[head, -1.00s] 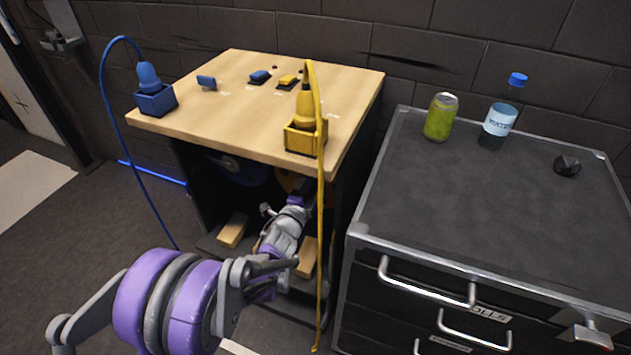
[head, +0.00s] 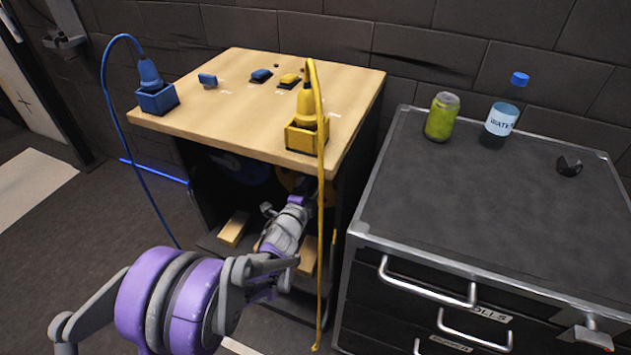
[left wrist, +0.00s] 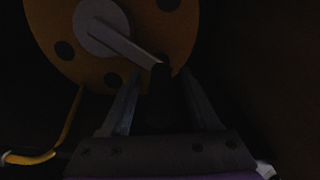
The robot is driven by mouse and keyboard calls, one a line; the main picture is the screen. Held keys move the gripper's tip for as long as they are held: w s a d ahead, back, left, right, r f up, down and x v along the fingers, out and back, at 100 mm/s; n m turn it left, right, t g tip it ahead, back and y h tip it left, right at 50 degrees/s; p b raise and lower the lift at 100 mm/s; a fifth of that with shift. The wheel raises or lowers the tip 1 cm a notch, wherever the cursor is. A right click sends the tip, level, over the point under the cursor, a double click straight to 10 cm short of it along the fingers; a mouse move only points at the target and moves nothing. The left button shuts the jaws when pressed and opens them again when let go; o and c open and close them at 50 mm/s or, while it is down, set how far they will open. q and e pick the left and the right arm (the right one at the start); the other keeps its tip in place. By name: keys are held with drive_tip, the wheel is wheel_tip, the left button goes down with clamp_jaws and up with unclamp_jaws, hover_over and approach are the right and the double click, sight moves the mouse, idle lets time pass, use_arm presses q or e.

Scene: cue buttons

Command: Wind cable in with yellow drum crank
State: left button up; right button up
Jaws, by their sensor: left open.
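The yellow drum (left wrist: 60,20) fills the top of the left wrist view, with a grey hub and a crank arm (left wrist: 130,47) pointing down right. A dark crank handle (left wrist: 160,88) is at the arm's end. My left gripper (left wrist: 161,75) is open, with a finger on each side of the handle; I cannot tell whether they touch it. In the head view my left gripper (head: 305,188) is under the table, and the drum (head: 289,181) is mostly hidden. The yellow cable (head: 319,230) hangs from the yellow plug (head: 306,103) down to the floor. My right gripper is not in view.
The plug sits at a yellow socket box (head: 305,139) on the wooden table (head: 230,120). A blue drum (head: 240,170), blue cable (head: 135,170) and wooden blocks (head: 234,229) are to the left. A dark cabinet (head: 480,190) with a can (head: 441,118) and bottle (head: 500,120) stands right.

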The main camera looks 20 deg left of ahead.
use_arm(q)
drive_tip(key=s, duration=1)
drive_tip(key=shift+s+a, duration=0.2)
drive_tip(key=shift+s, duration=0.2)
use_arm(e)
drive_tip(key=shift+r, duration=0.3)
use_arm(q)
drive_tip(key=s+d+f+n+g, duration=0.2)
drive_tip(key=s+n+g, duration=0.25)
drive_tip(key=s, duration=0.45)
drive_tip(key=s+d+f+n+g, duration=0.2)
drive_tip(key=s+n+g, duration=0.3)
drive_tip(key=s, duration=0.4)
drive_tip(key=s+d+f+n+g, duration=0.2)
drive_tip(key=s+n+g, duration=0.2)
drive_tip(key=s+n, duration=0.4)
wheel_tip(320, 180, up, 21)
drive_tip(key=m+p, duration=0.1)
drive_tip(key=p, duration=1.8)
drive_tip(key=shift+s+d+t+y, duration=0.2)
drive_tip(key=shift+t+y, duration=0.1)
drive_tip(key=shift+t, duration=0.15)
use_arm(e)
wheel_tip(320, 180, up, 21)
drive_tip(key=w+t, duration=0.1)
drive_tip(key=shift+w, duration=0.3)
